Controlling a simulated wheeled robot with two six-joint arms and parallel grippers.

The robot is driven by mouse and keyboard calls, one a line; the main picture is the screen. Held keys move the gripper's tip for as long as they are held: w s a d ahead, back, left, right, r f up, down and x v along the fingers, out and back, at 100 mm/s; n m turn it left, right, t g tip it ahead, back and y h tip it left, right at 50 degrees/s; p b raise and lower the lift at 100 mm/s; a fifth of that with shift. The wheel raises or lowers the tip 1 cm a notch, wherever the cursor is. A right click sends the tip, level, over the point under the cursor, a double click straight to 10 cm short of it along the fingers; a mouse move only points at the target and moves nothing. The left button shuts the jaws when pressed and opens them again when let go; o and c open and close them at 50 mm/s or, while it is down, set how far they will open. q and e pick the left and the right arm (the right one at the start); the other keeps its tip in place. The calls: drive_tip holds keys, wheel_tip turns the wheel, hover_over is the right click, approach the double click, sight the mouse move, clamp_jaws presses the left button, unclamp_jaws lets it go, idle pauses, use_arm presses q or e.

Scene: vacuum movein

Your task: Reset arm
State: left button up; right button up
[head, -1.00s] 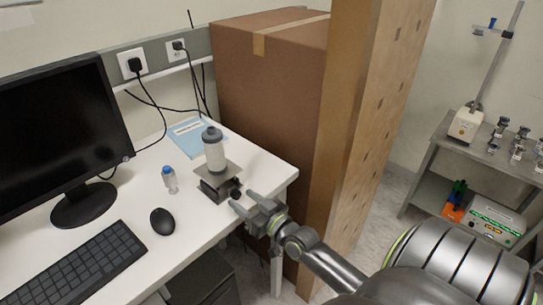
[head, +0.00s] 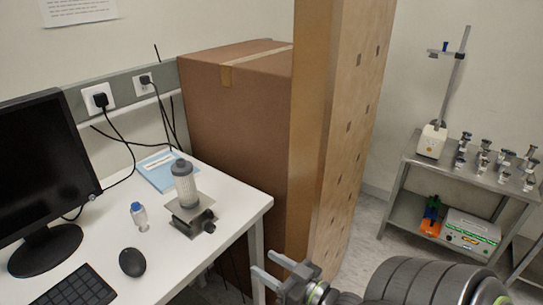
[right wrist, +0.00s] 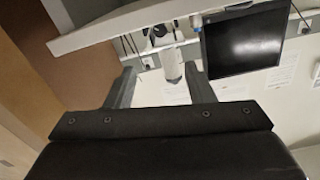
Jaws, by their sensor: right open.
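My right gripper (head: 282,273) is low in the head view, just off the right front edge of the white desk (head: 236,214). Its two fingers are apart with nothing between them. In the right wrist view the open gripper (right wrist: 160,80) points toward the desk, with the monitor (right wrist: 242,42) beyond. A grey-white cylinder (head: 185,184) stands upright on a small lab jack (head: 193,216) on the desk, apart from the gripper. My left gripper is not in view.
A small blue-capped bottle (head: 139,216), a mouse (head: 132,262), a keyboard (head: 75,289) and a blue booklet (head: 158,170) lie on the desk. Large cardboard boxes (head: 240,110) stand beside it. A metal shelf cart (head: 455,172) with lab items stands at the right.

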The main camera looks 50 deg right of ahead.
drive_tip(key=shift+s+f, duration=0.1)
idle(0.6)
drive_tip(key=s+d+f+g+h, duration=0.1)
drive_tip(key=s+d+f+g, duration=0.15)
drive_tip(key=f, duration=0.85)
drive_tip(key=s+d+f+g+h, duration=0.1)
drive_tip(key=s+f+g, duration=0.15)
drive_tip(key=f, duration=0.85)
drive_tip(key=s+d+f+g+h, duration=0.15)
drive_tip(key=f+g, duration=0.25)
drive_tip(key=f, duration=0.7)
drive_tip(key=s+a+f+g, duration=0.4)
drive_tip(key=s+f, duration=0.4)
drive_tip(key=s, duration=0.2)
drive_tip(key=s+a+f+g+y, duration=0.1)
drive_tip(key=s+a+f+g, duration=0.2)
drive_tip(key=s+f, duration=0.6)
drive_tip(key=shift+s+a+f+n+g, duration=0.15)
drive_tip(key=shift+s+a+n+g, duration=0.25)
drive_tip(key=shift+a, duration=0.6)
